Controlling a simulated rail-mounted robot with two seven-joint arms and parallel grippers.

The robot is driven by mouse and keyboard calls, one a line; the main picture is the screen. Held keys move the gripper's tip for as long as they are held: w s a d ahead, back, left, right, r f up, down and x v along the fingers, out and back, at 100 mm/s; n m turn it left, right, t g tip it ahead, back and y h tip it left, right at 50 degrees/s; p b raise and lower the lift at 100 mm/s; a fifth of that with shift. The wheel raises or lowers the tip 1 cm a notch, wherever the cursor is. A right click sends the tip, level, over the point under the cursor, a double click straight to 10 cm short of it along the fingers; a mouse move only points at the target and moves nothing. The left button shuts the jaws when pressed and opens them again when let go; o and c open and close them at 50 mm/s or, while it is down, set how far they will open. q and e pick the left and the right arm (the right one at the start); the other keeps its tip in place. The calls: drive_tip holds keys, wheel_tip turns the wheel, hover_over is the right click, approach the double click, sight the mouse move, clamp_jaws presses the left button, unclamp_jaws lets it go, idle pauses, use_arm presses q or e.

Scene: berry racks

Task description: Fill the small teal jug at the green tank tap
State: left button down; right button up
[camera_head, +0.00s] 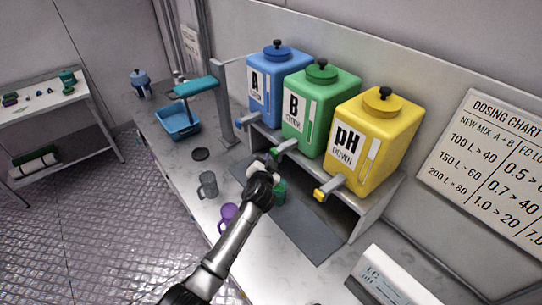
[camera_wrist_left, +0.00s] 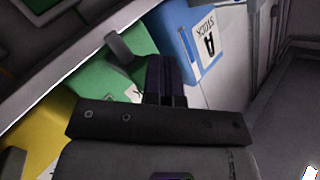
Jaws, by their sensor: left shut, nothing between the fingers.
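The green tank (camera_head: 318,110), marked B, stands between the blue and yellow tanks on a raised shelf. Its tap (camera_head: 280,147) points out over the grey mat. A small teal-green jug (camera_head: 281,190) stands below that tap, partly hidden behind my left gripper. My left gripper (camera_head: 265,164) is shut and empty, just beneath and in front of the green tap. In the left wrist view, its closed dark fingers (camera_wrist_left: 166,80) are in front of the green tank (camera_wrist_left: 98,72) and a grey bar. Whether the fingers touch the tap, and the jug's fill level, I cannot tell.
The blue tank (camera_head: 273,88) and yellow tank (camera_head: 373,140) flank the green one. A grey mug (camera_head: 208,184) and a purple mug (camera_head: 228,215) stand left of the mat (camera_head: 310,232). A blue basin (camera_head: 178,124) is further back. A white box (camera_head: 390,280) sits front right.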

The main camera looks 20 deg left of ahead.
use_arm(q)
drive_tip(key=shift+s, duration=0.1)
drive_tip(key=shift+s+a+p, duration=0.55)
drive_tip(key=shift+s+p, duration=0.1)
drive_tip(key=shift+p, duration=0.15)
drive_tip(key=shift+s+a, duration=0.1)
drive_tip(key=s+a+p, duration=0.1)
drive_tip(key=s, duration=0.1)
drive_tip(key=s+a+p, duration=0.1)
drive_tip(key=s+p, duration=0.1)
drive_tip(key=shift+a, duration=0.4)
